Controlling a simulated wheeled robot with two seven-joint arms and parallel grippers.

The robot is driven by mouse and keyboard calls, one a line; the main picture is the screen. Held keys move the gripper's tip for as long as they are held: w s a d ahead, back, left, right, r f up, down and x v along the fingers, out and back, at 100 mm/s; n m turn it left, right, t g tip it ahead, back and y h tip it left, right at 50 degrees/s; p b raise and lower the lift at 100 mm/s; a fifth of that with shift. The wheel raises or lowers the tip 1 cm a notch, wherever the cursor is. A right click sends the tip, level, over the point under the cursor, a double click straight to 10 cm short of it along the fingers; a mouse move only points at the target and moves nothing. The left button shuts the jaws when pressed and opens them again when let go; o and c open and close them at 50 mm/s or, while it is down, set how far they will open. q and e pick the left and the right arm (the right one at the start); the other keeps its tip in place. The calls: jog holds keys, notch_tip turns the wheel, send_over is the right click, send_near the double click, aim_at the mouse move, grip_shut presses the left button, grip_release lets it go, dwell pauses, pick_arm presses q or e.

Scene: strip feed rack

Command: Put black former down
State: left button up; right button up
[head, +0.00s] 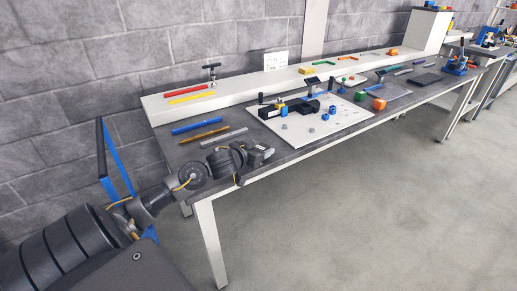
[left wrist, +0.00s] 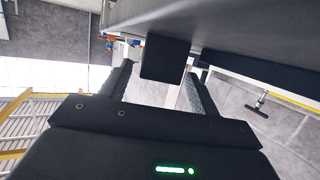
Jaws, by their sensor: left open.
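My left gripper (head: 262,156) is at the front edge of the bench, near its left end. In the left wrist view its two fingers (left wrist: 160,75) are apart. A plain black block (left wrist: 165,59) shows between and beyond the fingertips, against the grey bench (left wrist: 210,25). It may be the black former; I cannot tell whether it touches a finger. In the head view the gripper hides this spot. Other black pieces (head: 271,110) stand on the white board (head: 318,129). My right gripper is not in view.
Blue (head: 197,125), brown (head: 203,135) and grey strips lie on the bench behind the gripper. A raised white shelf (head: 228,95) along the wall holds red and yellow strips. Blue and green small parts sit on the white board. The floor in front is clear.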

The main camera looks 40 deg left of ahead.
pick_arm(q)
jog(key=shift+r, duration=0.1)
jog(key=shift+s, duration=0.3)
jog(key=p+v, duration=0.1)
jog(key=v, duration=0.9)
jog(key=shift+s+d+r, duration=0.1)
jog(key=shift+s+r, duration=0.25)
jog(key=shift+s, duration=0.25)
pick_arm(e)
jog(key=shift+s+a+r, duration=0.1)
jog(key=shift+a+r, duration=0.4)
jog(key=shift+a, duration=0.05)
pick_arm(q)
jog(key=shift+d, duration=0.1)
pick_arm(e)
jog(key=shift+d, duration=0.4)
